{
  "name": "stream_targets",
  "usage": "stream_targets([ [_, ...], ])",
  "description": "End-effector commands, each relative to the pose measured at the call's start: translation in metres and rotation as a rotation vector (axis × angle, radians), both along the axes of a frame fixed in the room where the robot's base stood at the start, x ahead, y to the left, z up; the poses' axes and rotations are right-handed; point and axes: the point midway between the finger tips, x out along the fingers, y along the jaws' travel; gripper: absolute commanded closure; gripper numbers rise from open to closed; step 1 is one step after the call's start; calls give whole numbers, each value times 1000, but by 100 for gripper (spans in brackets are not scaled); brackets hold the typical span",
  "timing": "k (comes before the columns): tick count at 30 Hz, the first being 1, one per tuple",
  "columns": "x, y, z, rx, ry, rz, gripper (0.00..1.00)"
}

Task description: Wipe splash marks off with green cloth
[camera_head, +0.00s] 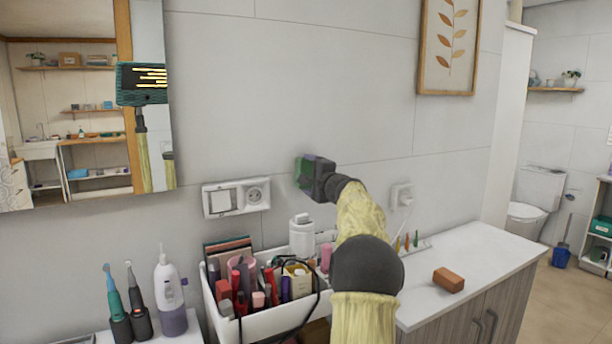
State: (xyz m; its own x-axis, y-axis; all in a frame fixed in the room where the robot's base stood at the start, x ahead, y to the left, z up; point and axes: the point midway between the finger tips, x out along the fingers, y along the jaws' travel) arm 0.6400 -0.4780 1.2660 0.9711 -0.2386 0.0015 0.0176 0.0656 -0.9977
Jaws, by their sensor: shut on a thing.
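My gripper (311,177) is raised in front of the grey tiled wall, above the cart, and is shut on the green cloth (301,168). Only a small green patch of the cloth shows, at the gripper's left end. My arm hides part of the gripper and the counter behind it. I cannot tell whether the cloth touches the wall. I cannot make out splash marks on the wall or on the mirror (65,120) at the left.
A white cart tray (262,322) full of cosmetics stands below my gripper. Toothbrushes (112,300) and a white-purple bottle (170,290) stand at the lower left. A socket panel (236,197) is on the wall. A brown block (448,280) lies on the white counter (490,255).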

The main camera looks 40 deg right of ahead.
Motion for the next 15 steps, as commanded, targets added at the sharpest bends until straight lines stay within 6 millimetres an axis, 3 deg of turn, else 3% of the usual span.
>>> stream_targets([
  [8, 0, -1, 1, 0, 0, 1, 37],
  [15, 0, -13, 2, 1, 0, 1, 37],
])
